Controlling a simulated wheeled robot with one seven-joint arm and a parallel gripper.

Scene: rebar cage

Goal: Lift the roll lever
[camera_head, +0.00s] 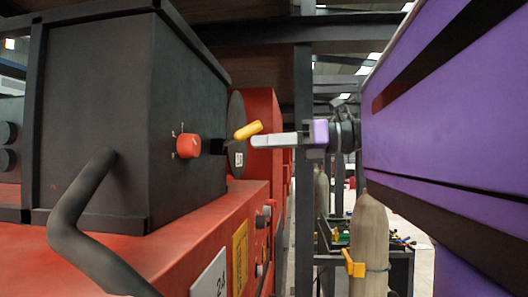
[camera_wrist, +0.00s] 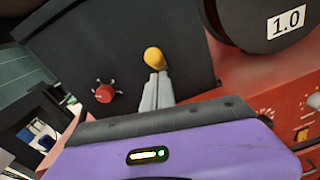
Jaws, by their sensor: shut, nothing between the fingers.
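The roll lever, a short lever with a yellow grip (camera_head: 248,130), sticks out from the side of a dark cabinet, with its yellow end raised. In the wrist view its rounded yellow tip (camera_wrist: 154,58) shows just beyond my fingertips. My gripper (camera_head: 256,142) is shut and empty, with its pale grey fingers pointing at the cabinet. In the head view the fingertips are just below and right of the yellow grip. In the wrist view my gripper (camera_wrist: 159,76) hides the lever's lower part. I cannot tell whether it touches the lever.
A red knob (camera_head: 188,146) is left of the lever on the dark cabinet (camera_head: 120,120). A bent black bar (camera_head: 75,220) rises from the red machine base (camera_head: 190,230).

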